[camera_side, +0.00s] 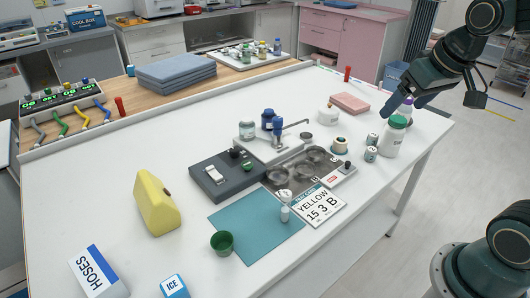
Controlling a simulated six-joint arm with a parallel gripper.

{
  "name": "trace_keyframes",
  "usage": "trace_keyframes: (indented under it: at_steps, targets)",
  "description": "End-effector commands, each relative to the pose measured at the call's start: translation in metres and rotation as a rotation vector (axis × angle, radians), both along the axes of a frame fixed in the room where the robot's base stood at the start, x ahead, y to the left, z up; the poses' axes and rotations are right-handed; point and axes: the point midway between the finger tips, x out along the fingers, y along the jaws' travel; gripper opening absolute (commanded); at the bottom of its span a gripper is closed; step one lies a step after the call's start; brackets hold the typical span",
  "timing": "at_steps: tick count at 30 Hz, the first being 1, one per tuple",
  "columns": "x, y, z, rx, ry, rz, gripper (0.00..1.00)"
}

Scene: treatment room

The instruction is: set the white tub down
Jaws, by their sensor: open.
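A low white tub (328,115) stands on the white table, left of the pink folded cloth (351,103). My gripper (405,103) is at the table's right side, to the right of the tub and apart from it. Its jaws are open. They are by a purple-topped container (407,103), just behind a white bottle with a green cap (391,138). I cannot tell whether the fingers touch the container, whose lower part is hidden.
Small cylinders (371,153) stand left of the green-capped bottle. A metal tray (300,172), a dark grey device (227,175) and a sign (318,207) fill the middle. A teal mat (257,228), green cup (222,243) and yellow block (157,203) are nearer. The table's left side has free room.

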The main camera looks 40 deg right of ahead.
Motion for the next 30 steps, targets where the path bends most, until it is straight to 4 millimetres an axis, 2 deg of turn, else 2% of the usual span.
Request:
trace_keyframes:
  at_steps: [1, 6, 12, 18, 30]
  targets:
    - [-0.011, 0.012, 0.002, -0.002, -0.010, 0.036, 0.81]
    - [-0.046, 0.040, 0.001, -0.005, -0.021, 0.136, 0.81]
    - [-0.077, 0.059, -0.004, -0.007, -0.030, 0.222, 0.81]
    - [-0.089, 0.065, -0.007, -0.008, -0.032, 0.254, 0.81]
    - [-0.089, 0.065, -0.007, -0.008, -0.031, 0.254, 0.81]
